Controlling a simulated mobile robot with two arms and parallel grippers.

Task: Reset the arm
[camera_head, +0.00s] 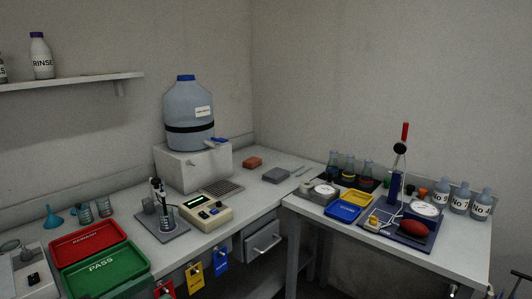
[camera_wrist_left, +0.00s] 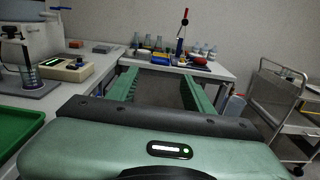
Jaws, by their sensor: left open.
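My left gripper (camera_wrist_left: 160,80) shows in the left wrist view with its two green fingers spread wide apart. The gap between the fingers is empty, and the white side table (camera_wrist_left: 226,73) lies beyond the fingertips. My right gripper is in neither view.
A red tray (camera_head: 88,242) and a green tray (camera_head: 100,270) lie at the bench's left. A blue-capped carboy (camera_head: 189,104) stands on a white block. The side table carries bottles (camera_head: 460,198), flasks and a blue tray (camera_head: 343,211). A metal cart (camera_wrist_left: 275,95) stands at right.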

